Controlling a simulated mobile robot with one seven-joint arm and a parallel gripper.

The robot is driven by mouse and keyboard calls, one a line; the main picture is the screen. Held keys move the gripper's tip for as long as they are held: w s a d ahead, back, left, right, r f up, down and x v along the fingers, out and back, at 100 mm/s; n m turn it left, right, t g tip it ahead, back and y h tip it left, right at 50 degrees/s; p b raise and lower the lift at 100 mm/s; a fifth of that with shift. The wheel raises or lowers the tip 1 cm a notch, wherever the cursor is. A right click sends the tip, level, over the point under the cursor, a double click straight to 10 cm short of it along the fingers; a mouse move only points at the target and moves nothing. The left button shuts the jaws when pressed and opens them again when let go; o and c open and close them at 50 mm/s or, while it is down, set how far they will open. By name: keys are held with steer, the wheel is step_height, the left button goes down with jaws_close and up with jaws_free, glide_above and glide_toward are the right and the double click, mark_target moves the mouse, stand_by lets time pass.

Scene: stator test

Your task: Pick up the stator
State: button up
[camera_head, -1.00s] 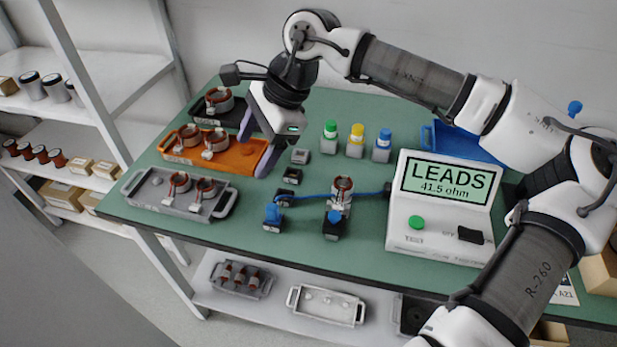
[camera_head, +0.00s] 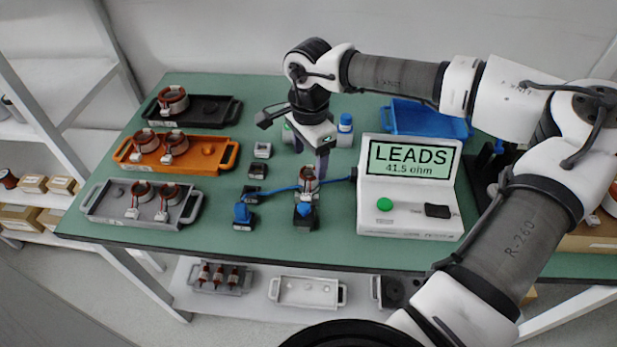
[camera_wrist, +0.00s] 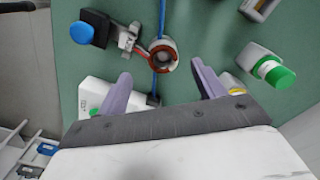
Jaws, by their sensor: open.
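A stator (camera_head: 308,178), a copper-coloured ring with a white connector, stands at the test spot left of the tester, behind a blue-topped clamp (camera_head: 304,210). In the wrist view the stator (camera_wrist: 163,56) shows from above as a ring, just beyond and between my fingertips. My gripper (camera_head: 322,165) is open above and slightly behind it; its purple fingers also show in the wrist view (camera_wrist: 161,73), apart with nothing between them. Other stators sit in the grey tray (camera_head: 98,208), the orange tray (camera_head: 222,155) and the black tray (camera_head: 222,108).
The tester (camera_head: 408,205) reads "LEADS 41.5 ohm" and stands close on the right. A blue cable (camera_head: 335,181) runs from it past the stator. Bottles, including a blue-capped one (camera_head: 346,123), stand behind my gripper. A blue bin (camera_head: 425,118) is at the back right.

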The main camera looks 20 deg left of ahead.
mark_target(308, 169)
step_height(308, 169, down, 5)
steer(key=shift+w+a+r+p, duration=0.1)
steer(key=shift+a+p, duration=0.05)
steer(key=shift+p, duration=0.6)
steer(key=c, duration=1.2)
steer(key=shift+c, duration=0.2)
